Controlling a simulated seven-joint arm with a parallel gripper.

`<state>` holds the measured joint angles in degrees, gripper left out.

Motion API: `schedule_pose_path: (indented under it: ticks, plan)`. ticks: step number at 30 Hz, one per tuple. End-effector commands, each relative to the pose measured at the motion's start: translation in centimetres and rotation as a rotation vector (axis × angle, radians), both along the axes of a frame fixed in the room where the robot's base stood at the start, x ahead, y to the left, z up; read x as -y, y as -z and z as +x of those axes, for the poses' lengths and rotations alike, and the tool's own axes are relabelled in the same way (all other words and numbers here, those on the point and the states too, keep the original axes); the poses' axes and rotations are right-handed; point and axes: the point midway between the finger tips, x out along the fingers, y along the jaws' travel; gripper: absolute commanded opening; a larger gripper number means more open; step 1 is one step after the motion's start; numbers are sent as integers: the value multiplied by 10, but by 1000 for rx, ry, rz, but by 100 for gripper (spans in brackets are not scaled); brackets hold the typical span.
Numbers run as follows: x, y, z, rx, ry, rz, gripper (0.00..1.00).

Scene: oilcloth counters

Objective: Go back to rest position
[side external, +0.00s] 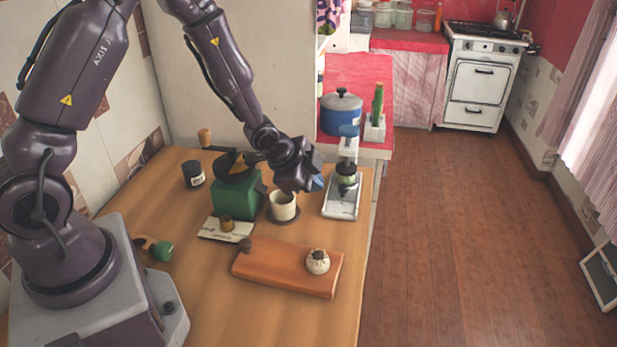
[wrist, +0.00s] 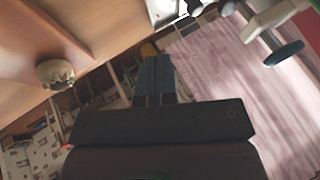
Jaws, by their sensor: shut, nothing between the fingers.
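My gripper (side external: 316,183) is above the back right part of the wooden table (side external: 210,301), near a cream cup on a dark coaster. In the wrist view its blue-grey fingers (wrist: 154,78) are together with nothing between them. In the side view the fingertips are small and partly covered by the wrist. The gripper does not touch the table.
A green box-shaped device (side external: 232,198) and the cream cup (side external: 283,206) stand under my forearm. A metal stand with a blue-topped clear tube (side external: 348,150) is just right of my gripper. A wooden board (side external: 275,267) with a small round pot (side external: 318,262) lies in front.

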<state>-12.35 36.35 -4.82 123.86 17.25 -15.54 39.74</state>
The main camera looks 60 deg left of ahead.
Motion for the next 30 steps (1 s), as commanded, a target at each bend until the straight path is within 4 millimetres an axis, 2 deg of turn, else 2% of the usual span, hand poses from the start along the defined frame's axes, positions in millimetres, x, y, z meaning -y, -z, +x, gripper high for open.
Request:
schedule_pose_path:
  ticks: [3, 8, 12, 14, 20, 30]
  plan:
    - [-1, -10, -7, 1, -2, -1, 0]
    - [-2, -12, -14, -27, -33, -17, 0]
    - [-5, 1, -39, -171, -147, -56, 0]
    - [-8, -2, -52, -232, -220, -70, 0]
    - [-11, -49, -90, -356, -458, -105, 0]
    - [10, -155, -164, -386, -762, -219, 0]
